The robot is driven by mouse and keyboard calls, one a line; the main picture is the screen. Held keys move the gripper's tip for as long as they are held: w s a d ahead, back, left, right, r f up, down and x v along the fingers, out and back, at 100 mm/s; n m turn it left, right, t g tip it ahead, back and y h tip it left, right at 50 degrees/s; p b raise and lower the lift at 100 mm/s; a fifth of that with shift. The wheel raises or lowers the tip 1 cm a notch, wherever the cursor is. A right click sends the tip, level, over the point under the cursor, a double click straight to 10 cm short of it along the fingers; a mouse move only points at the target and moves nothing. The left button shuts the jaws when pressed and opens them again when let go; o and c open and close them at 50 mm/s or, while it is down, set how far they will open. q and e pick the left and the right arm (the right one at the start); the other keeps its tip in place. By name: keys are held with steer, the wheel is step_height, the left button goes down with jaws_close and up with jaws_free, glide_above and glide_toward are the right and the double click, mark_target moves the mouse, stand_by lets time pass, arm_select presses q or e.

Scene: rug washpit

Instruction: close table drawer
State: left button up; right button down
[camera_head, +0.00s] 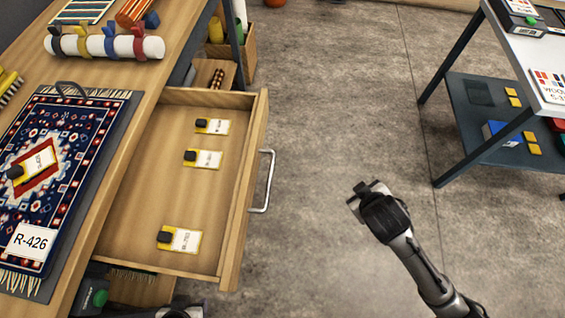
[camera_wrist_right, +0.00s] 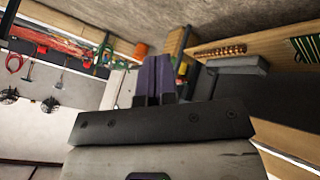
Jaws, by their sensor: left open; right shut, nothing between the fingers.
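The table drawer (camera_head: 222,215) is pulled well out of the wooden table (camera_head: 150,105) in the head view, with its inside showing. Its metal bar handle (camera_head: 267,180) is on the right face of the front panel. Several yellow-and-white tags with black clips, such as one tag (camera_head: 204,159), lie inside. In the right wrist view my right gripper (camera_wrist_right: 154,78) is shut and empty.
A patterned rug (camera_head: 75,145) and a white roll (camera_head: 105,46) lie on the tabletop. A wooden box (camera_head: 245,60) stands beyond the drawer. A metal-framed table (camera_head: 450,60) stands at the right. The concrete floor (camera_head: 330,110) between the tables is free.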

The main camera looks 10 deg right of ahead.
steer(key=w+d+n+t+y, duration=0.2)
steer(key=w+d+n+t, duration=0.15)
steer(key=w+n, duration=0.4)
steer(key=w+d+n+t+y, duration=0.1)
steer(key=w+d+n+t, duration=0.1)
steer(key=w+n+t, duration=0.35)
steer(key=s+a+r+n+g+y, duration=0.1)
steer(key=s+a+n+g+y, duration=0.4)
steer(key=n+y, duration=0.75)
steer(key=s+a+r+n+g+y, duration=0.15)
steer(key=a+n+g+y, duration=0.35)
steer(key=n, duration=1.4)
steer(key=b+x, duration=0.3)
steer(key=x, duration=1.1)
steer(key=shift+s+a+n+t, duration=0.15)
steer(key=shift+a+n+t, duration=0.2)
steer(key=shift+a, duration=0.1)
steer(key=shift+y, duration=0.25)
